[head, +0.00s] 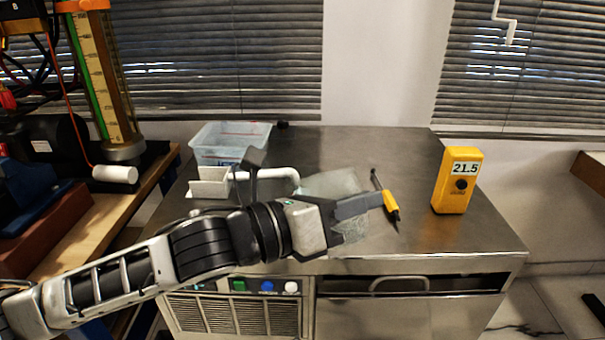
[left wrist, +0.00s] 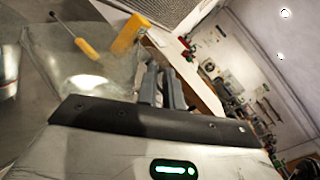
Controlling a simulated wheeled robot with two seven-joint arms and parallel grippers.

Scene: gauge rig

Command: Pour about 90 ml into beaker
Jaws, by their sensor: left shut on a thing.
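My left gripper (head: 370,203) reaches in from the left above the steel worktop and is shut on a clear, see-through vessel (head: 350,231). The vessel shows above and below the dark fingers and looks tilted. It also shows in the left wrist view (left wrist: 70,70), beside the fingers (left wrist: 168,88). The gripper hides much of it, so I cannot tell whether it is the beaker or another vessel, nor how much liquid it holds. A second clear vessel cannot be made out. My right gripper is not in view.
A yellow meter (head: 456,181) reading 21.5 stands at the right of the steel worktop (head: 450,245). A yellow-handled tool (head: 391,204) lies near my fingers. A clear plastic tub (head: 225,152) and a white bracket-like piece (head: 208,187) stand at the left. The worktop's right front is clear.

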